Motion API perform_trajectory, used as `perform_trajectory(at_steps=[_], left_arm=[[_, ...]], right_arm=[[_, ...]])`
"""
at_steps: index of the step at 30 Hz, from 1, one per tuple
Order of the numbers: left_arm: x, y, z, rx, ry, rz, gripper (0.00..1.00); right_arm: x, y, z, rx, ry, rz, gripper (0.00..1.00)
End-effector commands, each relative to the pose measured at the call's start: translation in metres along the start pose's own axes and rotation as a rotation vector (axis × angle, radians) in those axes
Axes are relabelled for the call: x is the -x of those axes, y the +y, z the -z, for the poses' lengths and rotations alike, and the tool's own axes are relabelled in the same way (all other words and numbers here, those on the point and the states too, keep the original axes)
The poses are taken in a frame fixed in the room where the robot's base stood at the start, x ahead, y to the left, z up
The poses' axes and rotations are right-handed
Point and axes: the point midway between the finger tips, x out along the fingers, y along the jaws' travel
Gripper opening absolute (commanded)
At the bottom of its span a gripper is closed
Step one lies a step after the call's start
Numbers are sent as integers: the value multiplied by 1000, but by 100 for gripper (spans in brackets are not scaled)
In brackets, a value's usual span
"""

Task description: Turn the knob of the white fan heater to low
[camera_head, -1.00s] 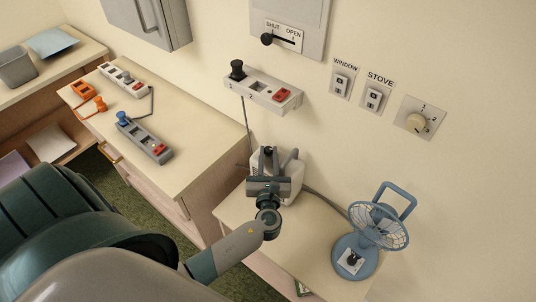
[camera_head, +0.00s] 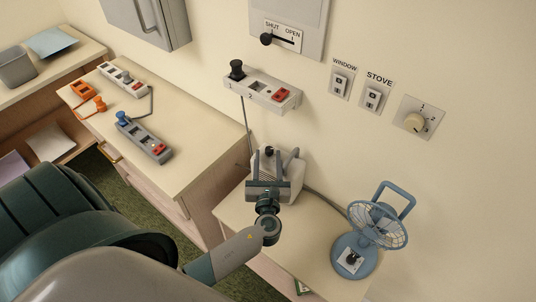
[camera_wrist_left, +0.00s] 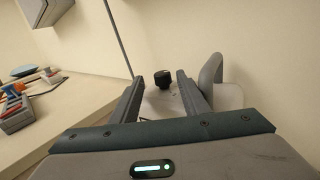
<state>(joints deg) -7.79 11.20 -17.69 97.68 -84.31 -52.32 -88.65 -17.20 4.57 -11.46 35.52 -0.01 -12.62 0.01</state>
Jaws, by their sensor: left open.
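The white fan heater (camera_head: 291,185) stands on the low cabinet against the wall, partly hidden behind my left gripper. Its black knob (camera_head: 268,150) sits on top; it also shows in the left wrist view (camera_wrist_left: 161,79). My left gripper (camera_head: 267,168) is open over the heater. In the left wrist view its two fingers lie either side of the knob, with a visible gap on both sides. I cannot tell how far the fingertips are from the knob in depth. The knob's setting marks are not readable. My right gripper is not in view.
A blue desk fan (camera_head: 377,225) stands right of the heater. A wall strip (camera_head: 262,90) with a black knob and red switch hangs above it. A grey handle-like arch (camera_wrist_left: 211,75) rises beside the right finger. The left counter (camera_head: 185,165) holds switch strips.

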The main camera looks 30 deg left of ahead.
Motion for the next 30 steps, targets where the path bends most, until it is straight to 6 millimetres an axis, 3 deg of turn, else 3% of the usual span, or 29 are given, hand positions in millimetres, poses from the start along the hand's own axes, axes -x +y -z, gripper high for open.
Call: perform_trajectory(at_steps=[21, 30], left_arm=[[133, 0, 0, 2, 2, 0, 42], [156, 0, 0, 2, 0, 1, 42]], right_arm=[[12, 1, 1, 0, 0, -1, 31], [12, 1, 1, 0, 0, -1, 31]])
